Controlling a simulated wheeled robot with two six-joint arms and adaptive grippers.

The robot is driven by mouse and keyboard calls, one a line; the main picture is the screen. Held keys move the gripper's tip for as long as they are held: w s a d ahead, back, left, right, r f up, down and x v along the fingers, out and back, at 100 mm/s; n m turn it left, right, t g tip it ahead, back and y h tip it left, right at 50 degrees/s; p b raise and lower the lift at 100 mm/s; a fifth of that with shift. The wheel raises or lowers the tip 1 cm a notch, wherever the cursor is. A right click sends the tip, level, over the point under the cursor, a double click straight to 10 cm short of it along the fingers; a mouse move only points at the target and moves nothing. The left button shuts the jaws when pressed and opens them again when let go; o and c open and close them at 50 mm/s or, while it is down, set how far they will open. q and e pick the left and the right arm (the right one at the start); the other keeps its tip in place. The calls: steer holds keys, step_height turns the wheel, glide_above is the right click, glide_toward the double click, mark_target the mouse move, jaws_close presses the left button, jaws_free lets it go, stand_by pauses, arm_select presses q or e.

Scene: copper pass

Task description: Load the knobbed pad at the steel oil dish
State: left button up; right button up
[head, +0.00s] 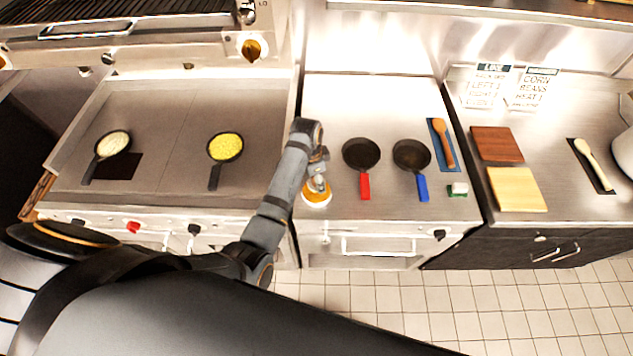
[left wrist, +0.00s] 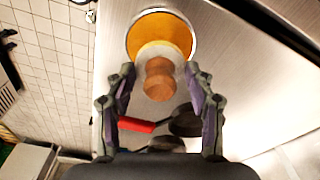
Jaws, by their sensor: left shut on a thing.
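The steel oil dish (head: 317,202), holding amber oil, sits at the front left of the steel counter by the griddle. It also shows at the top of the left wrist view (left wrist: 131,32). The knobbed pad (left wrist: 160,52) has a brown wooden knob (left wrist: 159,80) and a pale round pad that overlaps the oil. My left gripper (left wrist: 160,88) is shut on the knob, with one finger on each side. In the head view my left gripper (head: 318,172) is over the dish. Whether the pad touches the oil is unclear. My right gripper is not in view.
A red-handled pan (head: 361,154) and a blue-handled pan (head: 411,155) stand right of the dish. Two pans (head: 113,143) (head: 225,147) with food sit on the griddle (head: 165,115). A wooden spatula (head: 443,142) and two boards (head: 497,144) (head: 516,189) lie farther right.

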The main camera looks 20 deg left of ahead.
arm_select(q)
steer(key=shift+r, duration=1.8)
